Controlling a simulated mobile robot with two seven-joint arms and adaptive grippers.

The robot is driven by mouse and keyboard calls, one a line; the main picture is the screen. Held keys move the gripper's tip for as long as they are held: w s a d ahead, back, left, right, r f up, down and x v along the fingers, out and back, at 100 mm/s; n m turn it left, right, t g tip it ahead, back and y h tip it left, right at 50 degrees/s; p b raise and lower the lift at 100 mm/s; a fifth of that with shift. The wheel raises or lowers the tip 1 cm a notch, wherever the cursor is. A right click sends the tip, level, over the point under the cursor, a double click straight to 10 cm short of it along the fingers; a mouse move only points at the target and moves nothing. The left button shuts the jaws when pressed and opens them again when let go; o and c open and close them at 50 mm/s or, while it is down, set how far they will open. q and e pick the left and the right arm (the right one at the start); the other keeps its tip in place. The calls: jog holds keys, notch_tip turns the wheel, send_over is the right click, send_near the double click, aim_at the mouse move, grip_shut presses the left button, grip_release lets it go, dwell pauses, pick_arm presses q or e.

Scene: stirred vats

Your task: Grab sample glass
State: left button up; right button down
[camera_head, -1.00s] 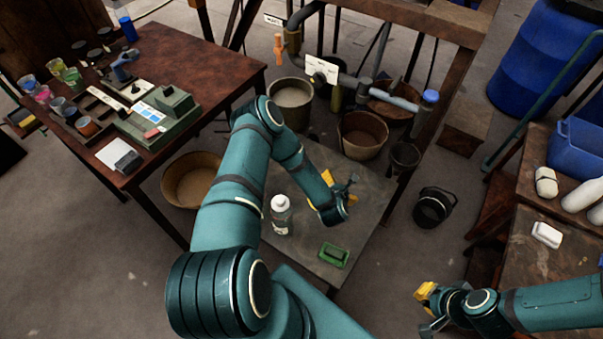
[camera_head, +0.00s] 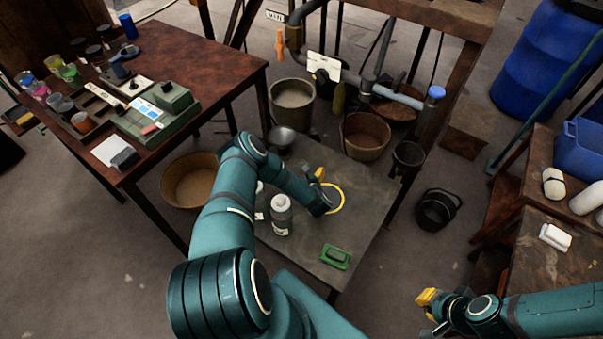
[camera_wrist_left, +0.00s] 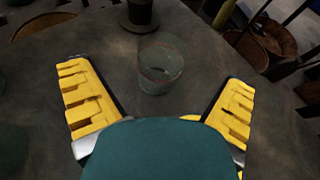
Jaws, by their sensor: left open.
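A clear, empty-looking glass (camera_wrist_left: 161,64) stands on the low table (camera_head: 365,215) in the left wrist view, ahead of my left gripper and roughly centred between its fingers. My left gripper (camera_wrist_left: 157,95) is open, its two yellow fingers wide apart and empty. In the head view the left gripper (camera_head: 320,178) is largely hidden by its own wrist, and I cannot make out the glass there. My right gripper (camera_head: 430,312) hangs at the lower right, away from the low table; its opening is unclear.
A green object (camera_head: 336,256) lies near the table's front edge. A yellow ring (camera_head: 341,205) shows beside the left gripper.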

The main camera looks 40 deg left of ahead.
aim_at(301, 165)
pick_arm(q)
jog(key=b+x, duration=0.1)
jog(key=x, duration=0.1)
jog(key=b+x, duration=0.1)
jog(key=x, duration=0.2)
jog(key=shift+w+f, duration=0.2)
jog(key=shift+f, duration=0.2)
jog(key=shift+w+a, duration=0.15)
jog(key=shift+a, duration=0.05)
jog(key=c, duration=1.4)
